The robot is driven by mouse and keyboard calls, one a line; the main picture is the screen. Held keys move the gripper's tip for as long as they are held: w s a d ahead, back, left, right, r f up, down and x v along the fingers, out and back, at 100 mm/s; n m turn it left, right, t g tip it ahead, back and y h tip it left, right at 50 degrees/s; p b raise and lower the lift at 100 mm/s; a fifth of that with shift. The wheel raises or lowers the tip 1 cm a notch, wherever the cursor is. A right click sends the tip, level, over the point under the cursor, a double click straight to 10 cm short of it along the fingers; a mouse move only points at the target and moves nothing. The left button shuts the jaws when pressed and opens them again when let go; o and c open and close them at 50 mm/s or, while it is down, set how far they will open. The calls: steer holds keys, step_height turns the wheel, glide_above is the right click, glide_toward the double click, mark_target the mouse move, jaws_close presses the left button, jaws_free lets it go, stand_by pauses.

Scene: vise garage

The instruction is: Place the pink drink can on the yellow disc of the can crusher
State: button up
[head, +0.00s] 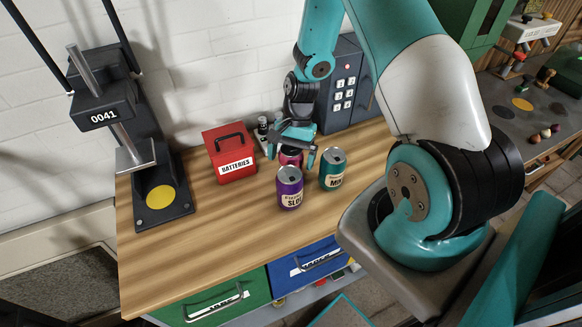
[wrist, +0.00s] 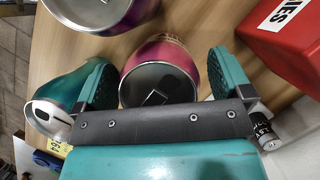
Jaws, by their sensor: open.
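The pink drink can (head: 290,157) stands on the wooden table, behind a purple can and partly hidden by my gripper (head: 296,148). In the wrist view the pink can (wrist: 158,78) stands between the two teal fingers of my gripper (wrist: 158,82), with a gap on each side. The gripper is open and does not hold it. The can crusher (head: 105,100), dark and marked 0041, stands at the left end of the table. Its yellow disc (head: 160,197) lies bare on its base.
A purple can (head: 290,188) and a teal can (head: 332,170) stand close to the pink can. A red batteries box (head: 230,153) stands to the left, toward the crusher. A small dark bottle (head: 262,130) and a keypad box (head: 343,88) are behind. The table's left front is clear.

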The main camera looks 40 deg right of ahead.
steer(key=c, duration=1.3)
steer(key=shift+r, duration=0.1)
step_height(320, 180, up, 20)
steer(key=b, duration=0.2)
steer(key=shift+b, duration=0.4)
steer(key=shift+a, duration=0.1)
